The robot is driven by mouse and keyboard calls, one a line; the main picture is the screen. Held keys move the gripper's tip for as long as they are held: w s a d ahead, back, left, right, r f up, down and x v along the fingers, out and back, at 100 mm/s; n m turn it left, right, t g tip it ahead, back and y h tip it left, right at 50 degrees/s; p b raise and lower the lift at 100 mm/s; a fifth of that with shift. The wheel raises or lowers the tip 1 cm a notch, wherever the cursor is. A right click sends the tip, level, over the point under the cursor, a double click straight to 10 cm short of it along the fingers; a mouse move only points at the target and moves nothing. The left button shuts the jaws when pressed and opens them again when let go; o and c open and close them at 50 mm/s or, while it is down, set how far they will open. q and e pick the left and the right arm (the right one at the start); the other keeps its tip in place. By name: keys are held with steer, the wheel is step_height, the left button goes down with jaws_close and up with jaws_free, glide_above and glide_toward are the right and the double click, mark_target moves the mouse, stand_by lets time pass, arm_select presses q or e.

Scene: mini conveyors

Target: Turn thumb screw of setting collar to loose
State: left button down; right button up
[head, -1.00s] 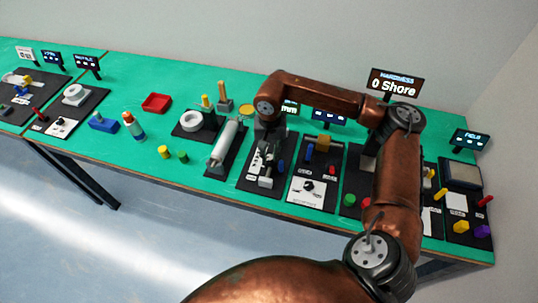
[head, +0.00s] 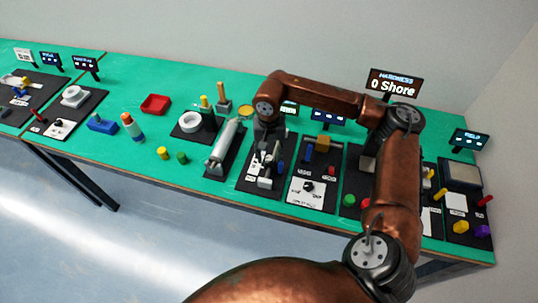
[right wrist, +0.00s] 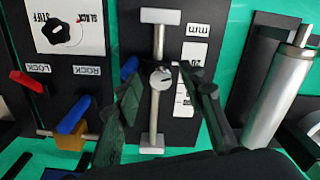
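The setting collar device is a grey metal rod (right wrist: 155,120) with crossbars at its ends, on a black board marked "mm" and "20". A round, slotted, light grey thumb screw (right wrist: 161,78) sits at mid-rod in the right wrist view. My right gripper (right wrist: 168,105) is open, with one dark finger on each side of the rod near the screw. Gaps show between both fingers and the screw, so nothing is held. In the head view my right gripper (head: 268,150) is over the same board and partly hides the screw. My left gripper is not in view.
Beside the board stand a silver cylinder (right wrist: 275,105) and a panel with a black knob (right wrist: 62,32), a red lever (right wrist: 27,82) and a blue lever (right wrist: 74,114).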

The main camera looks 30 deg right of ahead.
mark_target(269, 158)
step_height(269, 158, up, 12)
stand_by(0.6)
stand_by(0.4)
